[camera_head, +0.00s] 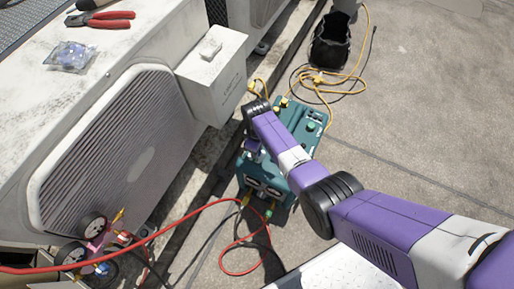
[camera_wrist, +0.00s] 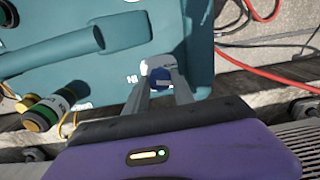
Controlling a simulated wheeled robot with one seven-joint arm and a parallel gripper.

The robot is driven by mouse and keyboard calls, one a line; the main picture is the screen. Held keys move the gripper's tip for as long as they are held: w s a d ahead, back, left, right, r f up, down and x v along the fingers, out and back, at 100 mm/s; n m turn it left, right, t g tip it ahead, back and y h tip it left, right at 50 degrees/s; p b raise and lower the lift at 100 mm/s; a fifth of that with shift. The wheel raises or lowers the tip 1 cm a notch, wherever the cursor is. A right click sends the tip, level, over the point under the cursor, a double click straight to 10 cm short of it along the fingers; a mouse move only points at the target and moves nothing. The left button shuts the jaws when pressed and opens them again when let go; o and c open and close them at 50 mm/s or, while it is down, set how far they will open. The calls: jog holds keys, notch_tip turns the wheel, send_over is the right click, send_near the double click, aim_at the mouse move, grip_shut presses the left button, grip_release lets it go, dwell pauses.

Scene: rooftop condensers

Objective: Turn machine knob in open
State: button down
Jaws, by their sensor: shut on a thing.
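The teal machine (camera_head: 283,141) stands on the ground beside the white condenser, with my purple arm reaching over it. In the wrist view its teal casing (camera_wrist: 185,22) and thick moulded handle (camera_wrist: 50,45) fill the upper left. A knob (camera_wrist: 159,78) with a blue face and a pale surround sits near the casing's lower edge. My gripper (camera_wrist: 160,80) is shut on this knob, one finger on each side. In the head view my arm hides the knob and most of the grip. The knob's exact setting is too small to read.
A black-and-yellow fitting (camera_wrist: 48,110) stands left of my fingers. A red hose (camera_head: 170,228) crosses the front, near a gauge set (camera_head: 95,240). Yellow cords (camera_head: 322,85) lie behind the machine. The condenser (camera_head: 115,140) borders the left; open concrete (camera_head: 430,110) lies right.

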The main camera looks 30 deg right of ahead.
jog(key=shift+n, duration=0.9)
jog(key=shift+w, duration=0.1)
jog(key=c, duration=1.1)
grip_release()
jog(key=shift+o, duration=0.2)
notch_tip(320, 180, up, 8)
jog(key=p, duration=0.4)
jog(key=shift+f, duration=0.1)
